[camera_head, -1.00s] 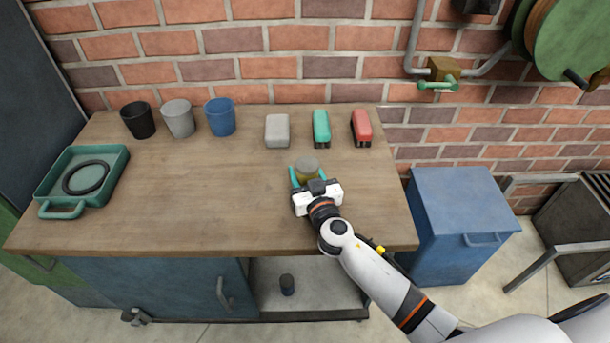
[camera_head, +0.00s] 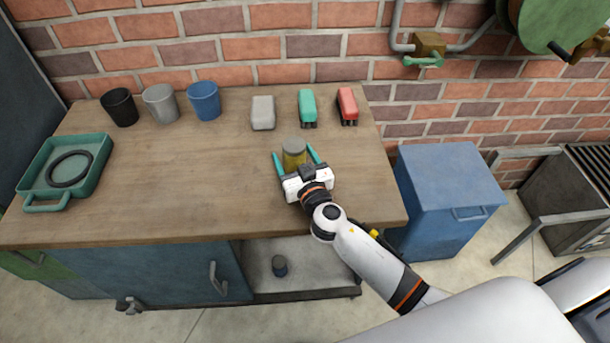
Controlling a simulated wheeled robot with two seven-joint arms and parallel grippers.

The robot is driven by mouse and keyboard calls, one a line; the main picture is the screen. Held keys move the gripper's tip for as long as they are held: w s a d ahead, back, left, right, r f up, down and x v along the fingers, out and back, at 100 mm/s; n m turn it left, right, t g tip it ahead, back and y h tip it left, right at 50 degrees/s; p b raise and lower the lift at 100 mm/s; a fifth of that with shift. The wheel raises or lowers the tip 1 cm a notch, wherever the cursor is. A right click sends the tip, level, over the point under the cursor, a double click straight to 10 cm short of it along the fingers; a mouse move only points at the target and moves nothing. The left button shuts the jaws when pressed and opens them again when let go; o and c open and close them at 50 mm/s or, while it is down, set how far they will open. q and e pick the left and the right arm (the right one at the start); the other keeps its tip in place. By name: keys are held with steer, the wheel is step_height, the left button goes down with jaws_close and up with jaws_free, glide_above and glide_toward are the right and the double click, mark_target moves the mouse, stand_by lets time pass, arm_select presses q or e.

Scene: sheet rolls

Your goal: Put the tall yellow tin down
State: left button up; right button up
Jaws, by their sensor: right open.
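The tall yellow tin (camera_head: 293,156) stands upright on the wooden workbench (camera_head: 190,190), right of its middle. It has a greyish lid and a yellow side. My right gripper (camera_head: 297,160) is open, with one teal finger on each side of the tin and a gap showing between fingers and tin. The gripper's white body is on the near side of the tin and hides its lower part. My left gripper is not in view.
Behind the tin stand a grey block (camera_head: 263,112), a teal stapler-like thing (camera_head: 307,108) and a red one (camera_head: 347,105). Black (camera_head: 120,107), grey (camera_head: 161,103) and blue (camera_head: 204,100) cups stand back left. A teal tray (camera_head: 32,165) holds a dark ring. The bench's middle is clear.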

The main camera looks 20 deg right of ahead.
steer(key=s+b, duration=0.2)
steer(key=s, duration=0.7)
steer(key=shift+s, duration=0.35)
steer(key=shift+s+d+r, duration=0.1)
steer(key=shift+s, duration=0.3)
